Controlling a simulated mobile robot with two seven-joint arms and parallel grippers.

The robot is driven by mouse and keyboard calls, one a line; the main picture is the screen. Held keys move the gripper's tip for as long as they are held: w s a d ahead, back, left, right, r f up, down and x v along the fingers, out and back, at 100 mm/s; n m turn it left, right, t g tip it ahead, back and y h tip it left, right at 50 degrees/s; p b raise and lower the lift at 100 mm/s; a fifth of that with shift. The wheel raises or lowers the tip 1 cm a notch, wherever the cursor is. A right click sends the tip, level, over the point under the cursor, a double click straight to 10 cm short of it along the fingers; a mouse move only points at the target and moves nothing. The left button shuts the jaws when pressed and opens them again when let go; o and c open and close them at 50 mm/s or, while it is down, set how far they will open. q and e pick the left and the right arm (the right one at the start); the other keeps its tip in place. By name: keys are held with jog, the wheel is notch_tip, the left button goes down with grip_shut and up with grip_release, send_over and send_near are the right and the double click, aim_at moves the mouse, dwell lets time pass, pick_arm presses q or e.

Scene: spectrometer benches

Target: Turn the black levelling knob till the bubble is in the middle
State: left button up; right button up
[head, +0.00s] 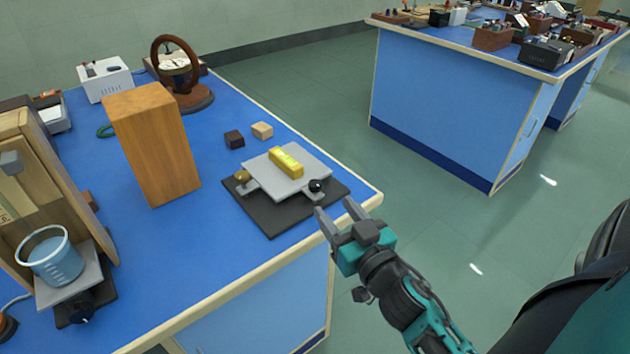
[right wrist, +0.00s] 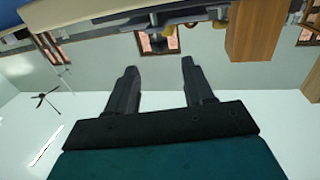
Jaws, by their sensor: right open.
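The black levelling knob (head: 317,185) sits at the front right corner of a grey plate (head: 262,180). A brass-coloured knob (head: 242,176) is at the plate's left corner. A yellow spirit level (head: 286,162) lies on the plate; its bubble is too small to place. My right gripper (head: 336,209) is open and empty, just off the bench corner, in front of the black knob and apart from it. In the right wrist view its two fingers (right wrist: 158,70) stand apart with nothing between them, and the levelling stand shows edge-on at the top. My left gripper is out of view.
The plate stands on a dark base (head: 270,219) near the corner of the blue bench (head: 225,255). A tall wooden block (head: 152,145) and two small cubes, one dark (head: 234,139) and one pale (head: 262,130), are nearby. A beaker (head: 52,260) stands at left.

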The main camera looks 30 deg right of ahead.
aim_at(318, 188)
jog(key=w, duration=0.5)
jog(key=w+d, duration=0.1)
jog(key=w, duration=0.2)
jog(key=shift+w, duration=0.2)
jog(key=shift+w+d+p, duration=0.1)
jog(key=shift+w+p, duration=0.2)
jog(key=shift+w, duration=0.1)
jog(key=c, duration=0.9)
